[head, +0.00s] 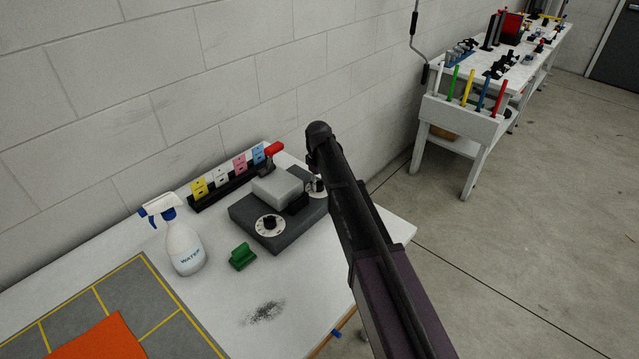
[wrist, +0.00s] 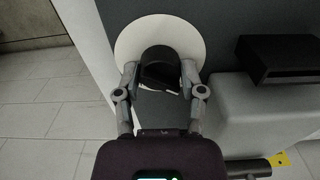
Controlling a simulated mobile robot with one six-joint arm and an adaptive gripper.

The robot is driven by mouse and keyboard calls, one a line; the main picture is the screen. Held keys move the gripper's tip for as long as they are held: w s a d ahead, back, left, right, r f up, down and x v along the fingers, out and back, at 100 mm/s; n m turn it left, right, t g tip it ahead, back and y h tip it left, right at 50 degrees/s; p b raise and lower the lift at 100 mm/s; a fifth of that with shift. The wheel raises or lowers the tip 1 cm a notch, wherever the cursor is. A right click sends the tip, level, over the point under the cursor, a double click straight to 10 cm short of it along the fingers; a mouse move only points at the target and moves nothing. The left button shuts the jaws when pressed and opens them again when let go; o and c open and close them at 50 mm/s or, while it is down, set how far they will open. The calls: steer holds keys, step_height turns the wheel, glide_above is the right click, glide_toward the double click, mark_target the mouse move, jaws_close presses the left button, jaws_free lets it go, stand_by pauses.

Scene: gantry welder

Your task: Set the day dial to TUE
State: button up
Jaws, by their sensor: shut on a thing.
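A dark grey box (head: 248,212) on the white table bears two dials with white discs and black knobs. The near dial (head: 270,224) is in full view in the head view. The far right dial (head: 316,194) is partly hidden by my arm. In the wrist view my gripper (wrist: 160,76) has one finger on each side of a black knob (wrist: 159,57) and is shut on it. The white disc (wrist: 130,42) behind this knob shows no readable marks, so I cannot tell which day it is set to.
A spray bottle (head: 184,247), a green object (head: 243,257) and a rack (head: 232,182) with coloured tags and a red end stand nearby. Another workbench (head: 470,110) is at the right.

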steer(key=shift+s+m, duration=0.1)
steer(key=shift+m, duration=2.6)
steer(key=o, duration=1.2)
steer(key=shift+c, duration=0.2)
